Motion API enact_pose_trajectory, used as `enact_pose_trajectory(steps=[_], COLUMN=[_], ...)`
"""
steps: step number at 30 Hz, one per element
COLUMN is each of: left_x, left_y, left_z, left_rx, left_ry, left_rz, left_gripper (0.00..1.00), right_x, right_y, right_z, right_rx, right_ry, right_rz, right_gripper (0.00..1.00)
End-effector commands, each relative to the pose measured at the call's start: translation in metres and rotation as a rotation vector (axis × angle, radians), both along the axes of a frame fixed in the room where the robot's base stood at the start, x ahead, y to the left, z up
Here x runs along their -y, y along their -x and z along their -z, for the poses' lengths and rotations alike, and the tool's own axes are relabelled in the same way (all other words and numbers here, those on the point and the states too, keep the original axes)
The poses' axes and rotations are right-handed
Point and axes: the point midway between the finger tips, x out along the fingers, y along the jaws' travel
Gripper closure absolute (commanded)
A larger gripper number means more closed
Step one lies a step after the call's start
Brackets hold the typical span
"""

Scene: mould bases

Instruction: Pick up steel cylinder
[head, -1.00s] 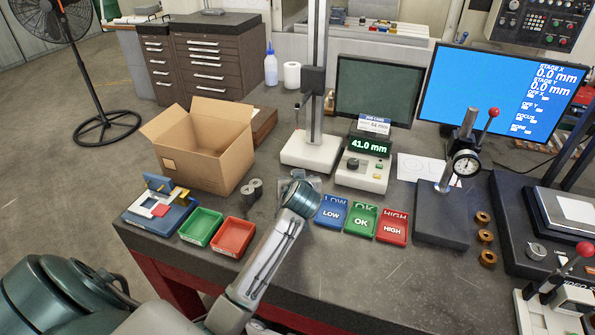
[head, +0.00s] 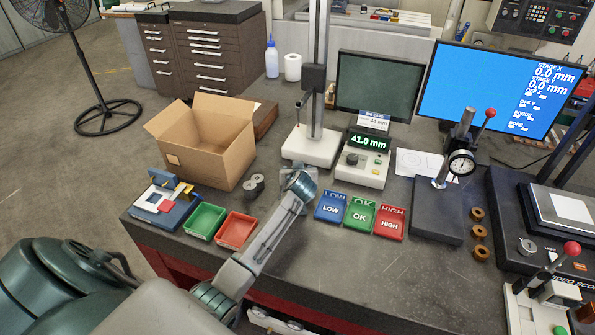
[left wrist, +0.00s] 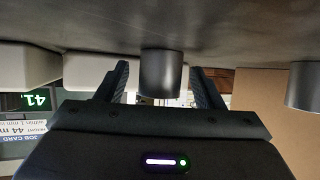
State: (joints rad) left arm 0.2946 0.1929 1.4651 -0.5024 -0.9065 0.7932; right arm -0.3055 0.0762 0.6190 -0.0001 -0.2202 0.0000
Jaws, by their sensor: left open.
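In the left wrist view, which looks upside down, a grey steel cylinder (left wrist: 161,75) stands on the dark bench top between the two black fingers of my left gripper (left wrist: 158,84). The fingers are open, with a gap visible on each side of it. A second grey cylinder (left wrist: 305,86) shows at the right edge of that view. In the head view, dark steel cylinders (head: 253,185) stand left of my left wrist, in front of the cardboard box. My wrist hides the fingers and the cylinder between them there. My right gripper is not in view.
A cardboard box (head: 207,148), green tray (head: 205,221) and red tray (head: 236,230) lie left of my arm. The height gauge base (head: 312,146) stands behind it. The LOW, OK and HIGH bins (head: 360,214) lie to its right. The front bench top is clear.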

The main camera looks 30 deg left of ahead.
Motion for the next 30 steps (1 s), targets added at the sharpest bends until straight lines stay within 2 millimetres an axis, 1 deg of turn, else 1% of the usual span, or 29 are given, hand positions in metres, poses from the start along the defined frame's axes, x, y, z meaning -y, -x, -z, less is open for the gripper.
enact_pose_trajectory(steps=[4, 6, 8, 9, 11, 12, 13, 14, 23, 26, 30], left_x=[0.000, 0.000, 0.000, 0.000, 0.000, 0.000, 0.000, 0.000, 0.000, 0.000, 0.000], left_y=[0.000, 0.000, 0.000, 0.000, 0.000, 0.000, 0.000, 0.000, 0.000, -0.001, -0.001], left_z=[0.000, 0.000, 0.000, 0.000, 0.000, 0.000, 0.000, -0.001, -0.002, -0.007, -0.021], left_rx=[0.000, 0.000, 0.000, 0.000, 0.000, 0.000, 0.000, 0.002, 0.002, 0.004, 0.006], left_ry=[0.000, 0.000, 0.000, 0.000, 0.000, 0.000, 0.000, -0.001, -0.001, -0.002, -0.001], left_rz=[0.000, 0.000, 0.000, 0.000, 0.000, 0.000, 0.000, 0.001, 0.000, 0.001, 0.001], left_gripper=[0.39, 0.52, 0.64, 0.72, 0.84, 0.92, 0.97, 1.00, 1.00, 1.00, 1.00], right_x=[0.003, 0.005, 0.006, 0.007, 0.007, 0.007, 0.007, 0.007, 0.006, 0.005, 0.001], right_y=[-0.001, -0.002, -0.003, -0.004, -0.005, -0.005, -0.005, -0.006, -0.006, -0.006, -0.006], right_z=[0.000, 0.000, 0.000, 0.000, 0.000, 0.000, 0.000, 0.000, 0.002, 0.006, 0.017], right_rx=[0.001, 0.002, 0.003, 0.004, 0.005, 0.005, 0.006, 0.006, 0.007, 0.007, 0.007], right_ry=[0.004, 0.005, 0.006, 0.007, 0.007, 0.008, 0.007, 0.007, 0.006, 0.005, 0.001], right_rz=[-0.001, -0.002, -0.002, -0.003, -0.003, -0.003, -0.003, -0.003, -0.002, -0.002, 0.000], right_gripper=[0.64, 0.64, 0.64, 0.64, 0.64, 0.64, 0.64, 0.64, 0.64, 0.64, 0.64])
